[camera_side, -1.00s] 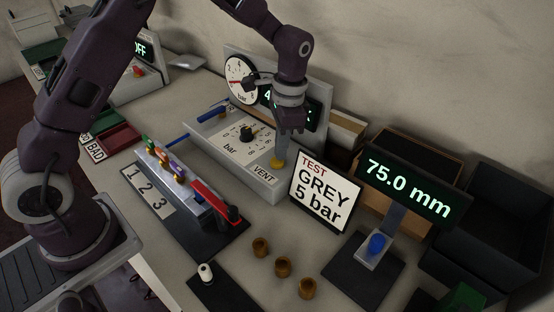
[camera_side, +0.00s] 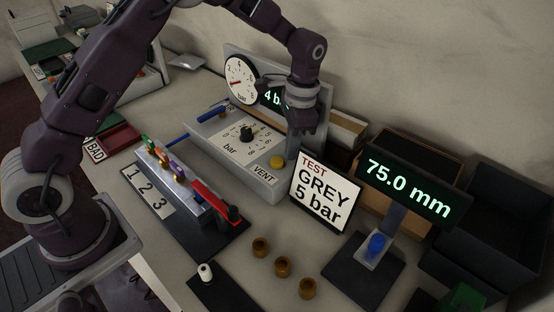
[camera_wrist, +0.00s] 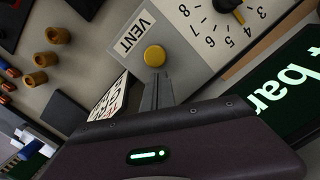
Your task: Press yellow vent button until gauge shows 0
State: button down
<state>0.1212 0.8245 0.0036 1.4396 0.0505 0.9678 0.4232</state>
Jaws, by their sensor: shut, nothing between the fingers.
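The yellow vent button (camera_side: 277,161) sits on the grey panel by the VENT label, and it also shows in the wrist view (camera_wrist: 154,56). My gripper (camera_side: 291,156) is shut and empty, pointing down just right of the button in the side view. In the wrist view its fingertips (camera_wrist: 162,77) are close beside the button and do not cover it. I cannot tell their exact height. The round dial gauge (camera_side: 240,80) stands at the panel's back. The green digital readout (camera_side: 271,97) shows "4 b", its right part hidden by my arm.
The TEST GREY 5 bar sign (camera_side: 325,190) stands close right of my gripper. A pressure knob (camera_side: 246,133) and blue lever (camera_side: 213,112) are on the panel. A red-handled clamp fixture (camera_side: 190,185) is in front. The 75.0 mm display (camera_side: 408,190) stands to the right.

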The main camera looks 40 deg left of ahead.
jog(key=shift+w+d+r, duration=0.1)
jog(key=shift+w, duration=0.05)
notch_tip(320, 180, up, 7)
jog(key=shift+w+d, duration=0.2)
jog(key=shift+w, duration=0.1)
jog(key=shift+r, duration=0.1)
dwell(2.2)
